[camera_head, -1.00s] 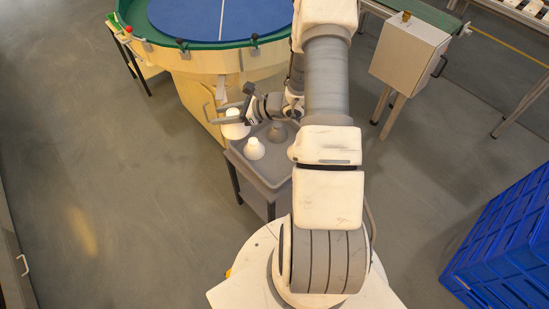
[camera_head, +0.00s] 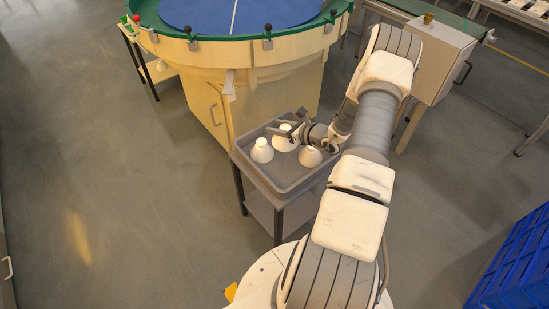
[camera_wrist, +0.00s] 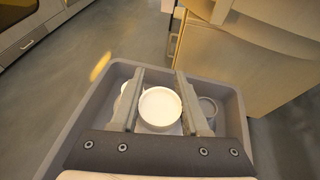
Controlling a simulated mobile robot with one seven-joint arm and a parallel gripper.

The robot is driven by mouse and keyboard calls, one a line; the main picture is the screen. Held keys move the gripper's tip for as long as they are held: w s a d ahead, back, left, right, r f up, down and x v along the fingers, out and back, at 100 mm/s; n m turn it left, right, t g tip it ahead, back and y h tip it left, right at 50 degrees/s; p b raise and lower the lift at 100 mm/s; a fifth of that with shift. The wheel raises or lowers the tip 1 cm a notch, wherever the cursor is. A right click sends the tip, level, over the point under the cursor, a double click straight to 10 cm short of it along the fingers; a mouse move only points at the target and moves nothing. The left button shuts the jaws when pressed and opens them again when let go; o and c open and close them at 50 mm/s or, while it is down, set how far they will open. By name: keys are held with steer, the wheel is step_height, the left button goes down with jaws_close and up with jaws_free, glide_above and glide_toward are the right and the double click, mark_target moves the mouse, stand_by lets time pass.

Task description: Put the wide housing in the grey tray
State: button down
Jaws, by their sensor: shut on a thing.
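The wide housing (camera_head: 284,140) is a white, flared, cone-like piece. In the wrist view the wide housing (camera_wrist: 160,106) shows as a round white rim between the two fingers. My gripper (camera_head: 291,131) is shut on it, and my gripper (camera_wrist: 160,100) also shows in the wrist view. The housing is inside the outline of the grey tray (camera_head: 246,160), between two other housings. I cannot tell whether it touches the tray floor. The tray's raised rim (camera_wrist: 78,118) surrounds it in the wrist view.
The tray sits on a small grey stand beside a wooden round table (camera_head: 240,70). A blue crate (camera_head: 515,265) is at the lower right.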

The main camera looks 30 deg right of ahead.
steer(key=s+a+f, duration=0.2)
steer(key=s+a+f+b, duration=0.1)
steer(key=s+a+f, duration=0.1)
steer(key=a, duration=0.1)
steer(key=shift+s, duration=0.1)
steer(key=shift+f+b, duration=0.8)
steer(key=shift+f, duration=1.15)
steer(key=shift+f, duration=0.15)
steer(key=shift+c, duration=1.9)
jaws_free()
steer(key=shift+r, duration=0.25)
steer(key=p+v, duration=0.2)
steer(key=v, duration=1)
steer(key=shift+p, duration=0.35)
